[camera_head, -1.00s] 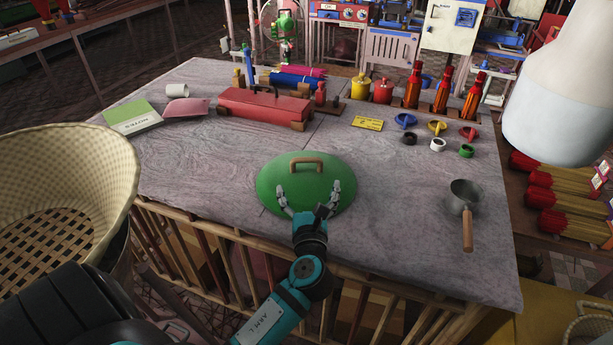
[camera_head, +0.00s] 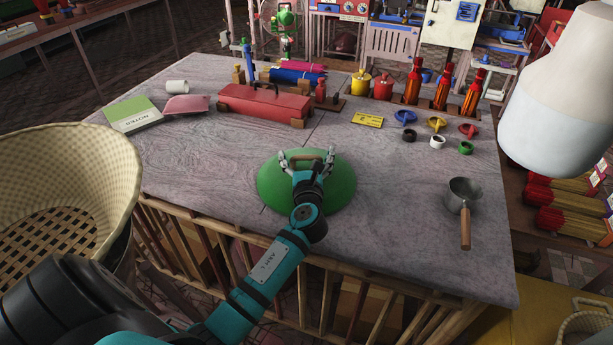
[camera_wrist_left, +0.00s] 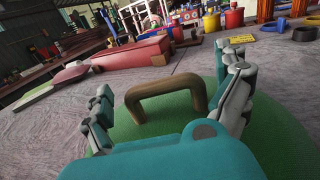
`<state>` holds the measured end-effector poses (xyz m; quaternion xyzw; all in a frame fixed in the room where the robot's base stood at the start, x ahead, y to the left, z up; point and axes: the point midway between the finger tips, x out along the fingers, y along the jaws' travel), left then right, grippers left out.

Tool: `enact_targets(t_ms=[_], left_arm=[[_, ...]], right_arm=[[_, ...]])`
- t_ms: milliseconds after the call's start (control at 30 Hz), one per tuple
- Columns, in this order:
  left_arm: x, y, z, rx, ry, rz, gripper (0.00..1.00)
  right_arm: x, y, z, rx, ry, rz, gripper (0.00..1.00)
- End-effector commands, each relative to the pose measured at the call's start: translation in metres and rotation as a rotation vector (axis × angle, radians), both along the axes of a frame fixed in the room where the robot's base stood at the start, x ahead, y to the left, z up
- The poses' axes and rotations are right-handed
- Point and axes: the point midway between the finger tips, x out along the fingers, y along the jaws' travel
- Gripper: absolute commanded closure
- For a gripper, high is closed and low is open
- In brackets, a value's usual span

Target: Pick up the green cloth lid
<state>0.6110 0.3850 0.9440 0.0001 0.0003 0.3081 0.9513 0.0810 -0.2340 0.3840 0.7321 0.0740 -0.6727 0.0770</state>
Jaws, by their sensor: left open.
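The green cloth lid (camera_head: 338,191) is a round green disc lying on the table, with a brown arched handle in its middle. The handle (camera_wrist_left: 165,97) shows clearly in the left wrist view. My left gripper (camera_head: 307,157) is over the lid, with its fingers open at either side of the handle. In the left wrist view the open fingers (camera_wrist_left: 168,104) stand left and right of the handle, apart from it. My arm hides the front part of the lid. My right gripper is not in view.
A metal saucepan (camera_head: 464,194) stands right of the lid. A red box (camera_head: 264,105), a green-white book (camera_head: 133,114) and several bottles (camera_head: 441,90) are farther back. A wicker basket (camera_head: 120,160) is at the left. The table around the lid is clear.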

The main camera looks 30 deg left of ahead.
Motion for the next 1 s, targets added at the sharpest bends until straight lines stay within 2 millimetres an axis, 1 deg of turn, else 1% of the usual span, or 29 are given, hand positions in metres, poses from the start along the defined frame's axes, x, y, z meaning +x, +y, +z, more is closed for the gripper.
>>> enact_targets(t_ms=[100,600,633,867,1000], left_arm=[[-0.0003,-0.0001,-0.0001,0.000,0.000,0.000,0.01],[-0.0006,-0.0004,-0.0003,0.000,0.000,0.000,0.67],[-0.0006,-0.0004,-0.0003,0.000,0.000,0.000,0.70],[-0.0006,-0.0004,0.0005,0.000,0.000,0.000,0.70],[-0.0003,-0.0004,0.0066,0.000,-0.003,-0.001,0.70]], right_arm=[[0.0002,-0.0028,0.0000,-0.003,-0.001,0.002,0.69],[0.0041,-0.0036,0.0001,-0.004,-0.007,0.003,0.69],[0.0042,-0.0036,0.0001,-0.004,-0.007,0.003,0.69],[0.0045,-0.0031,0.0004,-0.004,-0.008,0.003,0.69],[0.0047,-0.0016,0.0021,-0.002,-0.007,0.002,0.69]])
